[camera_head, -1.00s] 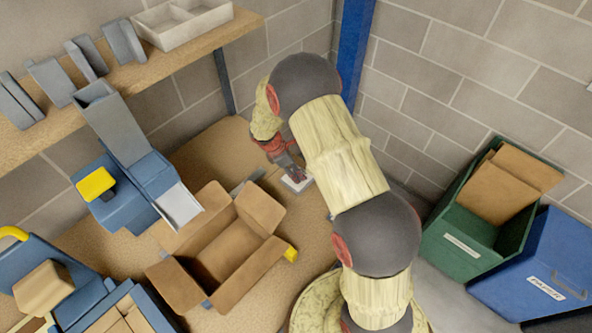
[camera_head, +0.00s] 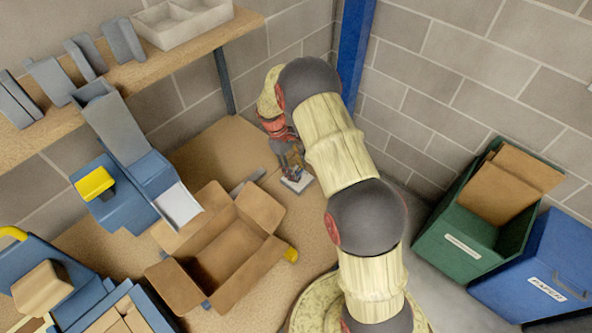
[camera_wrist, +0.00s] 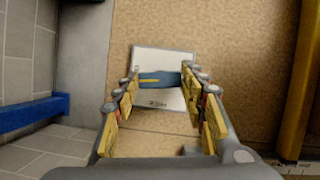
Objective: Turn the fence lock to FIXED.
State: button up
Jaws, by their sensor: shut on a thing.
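The fence lock is a blue knob (camera_wrist: 158,79) with a yellow mark, on a white plate (camera_wrist: 165,58). In the wrist view the knob lies crosswise between the fingertips of my gripper (camera_wrist: 160,75), which is shut on it. Small dark lettering shows on the plate below the knob, too blurred to read. In the head view the white plate (camera_head: 297,184) lies on the tan bench, right of the open box. My gripper (camera_head: 294,172) points down onto it and hides the knob there.
An open cardboard box (camera_head: 262,212) stands just left of the plate. A blue machine with a grey chute (camera_head: 122,135) is farther left. A blue post (camera_head: 355,50) rises behind my arm. Green (camera_head: 460,245) and blue (camera_head: 530,270) bins stand at right.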

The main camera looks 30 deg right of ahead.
jog(key=shift+w+m+y, duration=0.1)
jog(key=shift+m+y, duration=0.2)
jog(key=shift+m, duration=0.6)
jog(key=o, duration=1)
jog(key=shift+o, duration=0.9)
jog(key=shift+r, duration=0.1)
jog(key=v, duration=1.1)
jog(key=shift+w+r, duration=0.25)
jog(key=shift+r, duration=0.05)
jog(key=shift+m, duration=0.3)
